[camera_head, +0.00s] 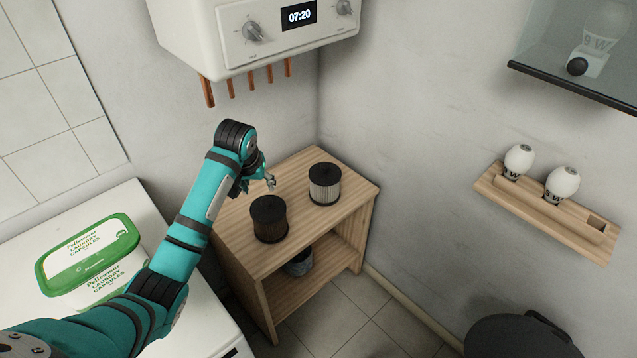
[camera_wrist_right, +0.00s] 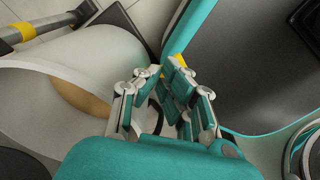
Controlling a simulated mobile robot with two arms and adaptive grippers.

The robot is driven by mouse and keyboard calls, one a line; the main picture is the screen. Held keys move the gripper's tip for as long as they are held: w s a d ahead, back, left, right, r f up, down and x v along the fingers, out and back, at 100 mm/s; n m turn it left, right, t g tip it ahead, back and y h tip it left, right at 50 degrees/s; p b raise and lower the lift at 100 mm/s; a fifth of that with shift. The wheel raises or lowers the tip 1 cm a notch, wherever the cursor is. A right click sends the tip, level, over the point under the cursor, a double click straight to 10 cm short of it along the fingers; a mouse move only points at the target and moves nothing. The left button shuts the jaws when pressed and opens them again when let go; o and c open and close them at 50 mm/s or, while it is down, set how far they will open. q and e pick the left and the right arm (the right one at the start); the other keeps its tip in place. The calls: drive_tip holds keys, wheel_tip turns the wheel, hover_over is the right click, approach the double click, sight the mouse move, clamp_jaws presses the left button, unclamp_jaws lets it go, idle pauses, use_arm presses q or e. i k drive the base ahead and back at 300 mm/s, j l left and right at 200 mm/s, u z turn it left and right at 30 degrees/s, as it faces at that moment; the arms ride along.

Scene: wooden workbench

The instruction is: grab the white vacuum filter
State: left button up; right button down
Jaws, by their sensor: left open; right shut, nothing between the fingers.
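The white vacuum filter (camera_head: 325,185), with a black top and pale pleated sides, stands upright on the wooden shelf unit. A brown filter (camera_head: 269,219) with a dark top stands to its left and nearer. My left gripper (camera_head: 268,181) is open above the shelf top, left of the white filter and behind the brown one, apart from the white filter. My right gripper (camera_wrist_right: 168,84) shows in the right wrist view, shut and empty, away from the filters.
The wooden shelf unit (camera_head: 352,203) stands in the corner, with a dark container (camera_head: 299,263) on its lower shelf. A green-lidded laundry capsule box (camera_head: 90,255) sits on a white surface at left. A boiler (camera_head: 270,50) with copper pipes hangs above. A wall rack (camera_head: 550,209) holds white bulbs.

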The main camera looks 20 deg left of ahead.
sight(324, 177)
drive_tip(key=k+l, duration=0.15)
drive_tip(key=l, duration=0.2)
drive_tip(key=k+l, duration=0.15)
drive_tip(key=l, duration=0.2)
drive_tip(key=k+l, duration=0.1)
drive_tip(key=l, duration=0.3)
